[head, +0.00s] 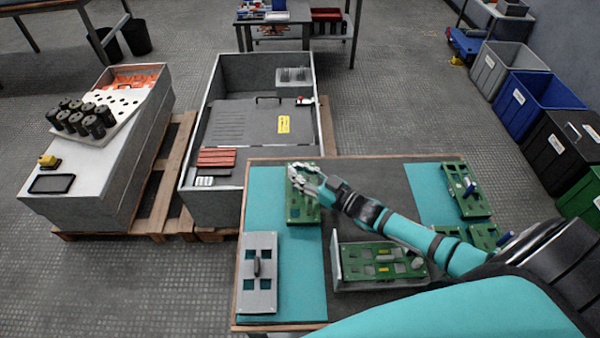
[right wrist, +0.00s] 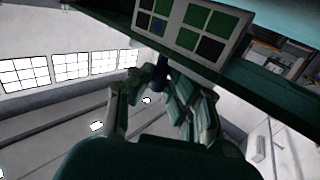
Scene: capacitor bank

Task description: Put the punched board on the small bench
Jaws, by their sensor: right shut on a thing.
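My right gripper (head: 306,178) is at the far end of a green punched board (head: 302,208) with cut-out windows, over the left teal mat. It is shut on this board. In the right wrist view its fingers (right wrist: 162,105) close around a dark blue handle (right wrist: 161,72) beside a panel with green and black squares (right wrist: 185,28). A grey punched board (head: 259,285) with square holes and a dark handle lies at the near left of the mat. Whether the held board touches the mat is unclear. My left gripper is out of view.
A green board in a grey frame (head: 350,248) stands mid-table. More green boards (head: 467,190) are on the right mat (head: 425,195). A grey crate (head: 213,100) and a white cabinet (head: 100,185) stand left. A small bench (head: 338,30) stands at the back, partly loaded.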

